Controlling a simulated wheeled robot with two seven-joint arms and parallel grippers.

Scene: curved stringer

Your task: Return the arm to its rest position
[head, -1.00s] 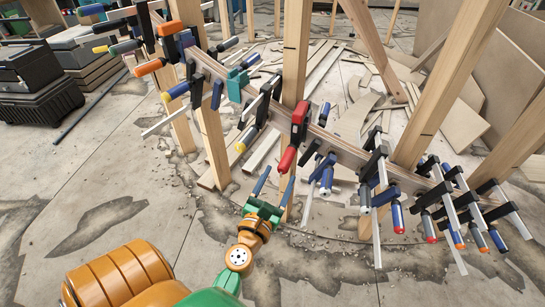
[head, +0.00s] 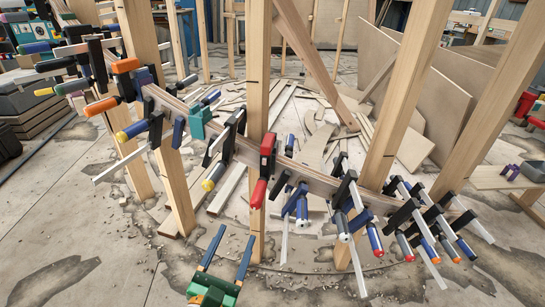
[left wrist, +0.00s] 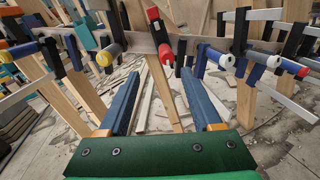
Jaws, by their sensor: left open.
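My left gripper (head: 224,258) is low in the head view, in front of the curved wooden stringer (head: 323,180). Its two blue fingers are apart with nothing between them. In the left wrist view the open fingers (left wrist: 160,92) point toward the stringer, and a red clamp (left wrist: 160,36) on the stringer shows beyond the gap. The fingers look clear of the clamps. My right gripper is not seen.
Several clamps line the stringer, among them a red one (head: 263,171) and a teal one (head: 202,123). Upright wooden posts (head: 258,90) stand along it. Loose boards (head: 318,145) lie behind. The concrete floor (head: 95,230) at the front left is open.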

